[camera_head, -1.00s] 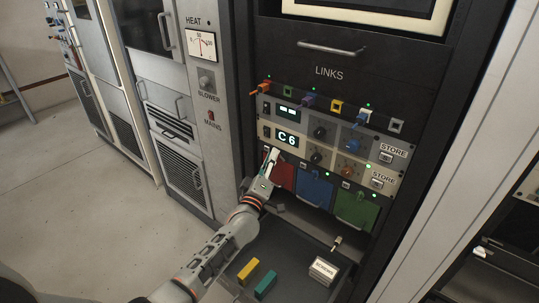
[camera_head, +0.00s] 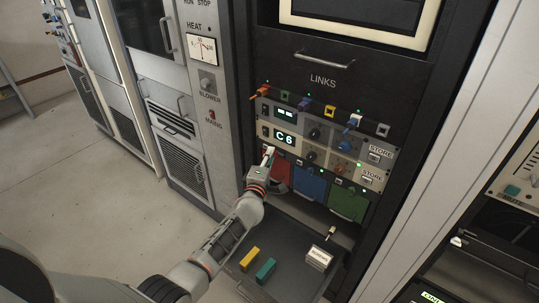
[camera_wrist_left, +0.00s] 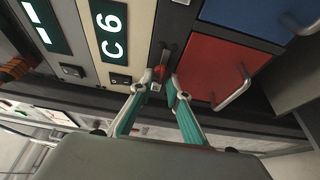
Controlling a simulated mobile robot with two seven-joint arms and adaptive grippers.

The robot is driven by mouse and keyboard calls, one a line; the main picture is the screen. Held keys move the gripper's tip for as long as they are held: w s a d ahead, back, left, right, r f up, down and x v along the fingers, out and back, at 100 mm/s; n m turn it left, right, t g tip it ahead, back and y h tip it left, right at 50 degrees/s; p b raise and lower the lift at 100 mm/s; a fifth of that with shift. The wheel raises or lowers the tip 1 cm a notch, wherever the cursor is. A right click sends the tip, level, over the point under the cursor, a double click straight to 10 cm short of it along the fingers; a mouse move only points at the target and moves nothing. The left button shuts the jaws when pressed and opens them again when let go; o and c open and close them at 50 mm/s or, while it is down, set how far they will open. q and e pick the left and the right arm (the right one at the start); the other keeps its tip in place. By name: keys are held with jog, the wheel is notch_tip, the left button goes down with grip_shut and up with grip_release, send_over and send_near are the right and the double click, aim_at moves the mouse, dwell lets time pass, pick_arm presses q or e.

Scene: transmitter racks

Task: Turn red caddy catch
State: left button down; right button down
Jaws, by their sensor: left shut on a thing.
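The red caddy (camera_head: 281,170) is the leftmost of three coloured caddies under the C6 display, and its front looks closed. In the left wrist view the red caddy (camera_wrist_left: 214,68) shows a metal handle at right. Its red catch (camera_wrist_left: 160,73) is a small lever beside the caddy, between my fingertips and partly hidden by them. My left gripper (camera_head: 267,153) reaches the caddy's upper left corner. In the left wrist view the teal fingers of my left gripper (camera_wrist_left: 160,83) are shut on the catch. My right gripper is not in view.
A blue caddy (camera_head: 310,184) and a green caddy (camera_head: 347,202) sit to the right of the red one. Knobs and plugged links fill the panel above. Below, a dark tray (camera_head: 290,250) holds a yellow block (camera_head: 249,259), a teal block (camera_head: 265,270) and a white labelled block (camera_head: 319,259).

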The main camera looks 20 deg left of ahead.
pick_arm(q)
jog(key=shift+d+f, duration=0.1)
jog(key=shift+f, duration=0.05)
jog(key=c, duration=2)
grip_release()
jog(key=shift+o, duration=0.4)
jog(key=shift+s, duration=0.1)
jog(key=s, duration=1.1)
jog(key=shift+s+d, duration=0.2)
jog(key=shift+s, duration=0.2)
jog(key=s+f+m+g+h, duration=0.1)
jog(key=s+f+m, duration=0.4)
jog(key=s, duration=0.5)
jog(key=s+d+f+m+g+h, duration=0.1)
jog(key=s+f+m+g, duration=0.2)
jog(key=s+m, duration=0.7)
jog(key=s+d+f+m+g+h, duration=0.1)
jog(key=s+f+m+g, duration=0.2)
jog(key=s+f+m, duration=0.4)
jog(key=s+m, duration=0.1)
jog(key=s, duration=0.3)
jog(key=shift+d+h, duration=0.2)
jog(key=shift+h, duration=0.2)
